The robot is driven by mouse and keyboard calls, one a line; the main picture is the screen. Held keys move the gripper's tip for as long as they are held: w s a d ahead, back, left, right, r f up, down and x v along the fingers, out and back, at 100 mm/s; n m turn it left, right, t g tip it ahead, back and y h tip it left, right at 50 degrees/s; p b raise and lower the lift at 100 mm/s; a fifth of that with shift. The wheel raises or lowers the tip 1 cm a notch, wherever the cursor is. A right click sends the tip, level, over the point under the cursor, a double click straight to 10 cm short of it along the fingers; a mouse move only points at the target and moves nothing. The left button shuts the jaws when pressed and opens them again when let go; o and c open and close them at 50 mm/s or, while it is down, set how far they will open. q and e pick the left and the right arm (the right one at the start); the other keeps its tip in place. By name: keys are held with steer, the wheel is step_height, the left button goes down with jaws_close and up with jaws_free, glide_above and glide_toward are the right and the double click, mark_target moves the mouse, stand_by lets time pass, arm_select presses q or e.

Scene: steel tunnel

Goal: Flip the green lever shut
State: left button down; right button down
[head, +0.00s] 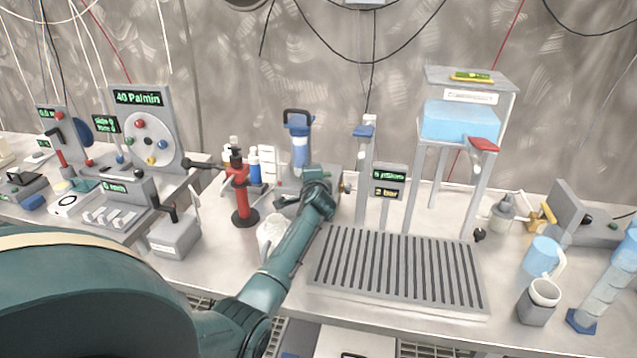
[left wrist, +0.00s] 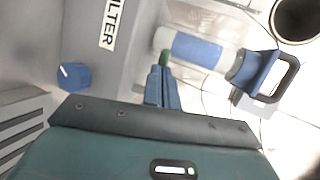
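A small green piece, likely the green lever (left wrist: 165,57), shows in the left wrist view just beyond my left fingertips. It lies at the end of a clear and blue cylinder (left wrist: 198,47). My left gripper (left wrist: 160,72) has its two blue fingers close together, pointing at the green piece; I cannot tell whether they touch it. In the head view my left arm reaches to the blue-capped cylinder unit (head: 300,150), and my wrist hides the fingers and the green piece. My right gripper is not in view.
A grey panel marked FILTER (left wrist: 112,22) and a blue knob (left wrist: 74,76) are left of the fingers. A red stand (head: 240,195) is left of the arm, a slotted grey tray (head: 395,270) right of it. A gauge board (head: 148,120) stands at the left.

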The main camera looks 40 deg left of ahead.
arm_select(q)
steer(key=shift+w+a+f, duration=0.1)
steer(key=shift+w+a, duration=0.25)
steer(key=shift+a, duration=0.4)
stand_by(0.3)
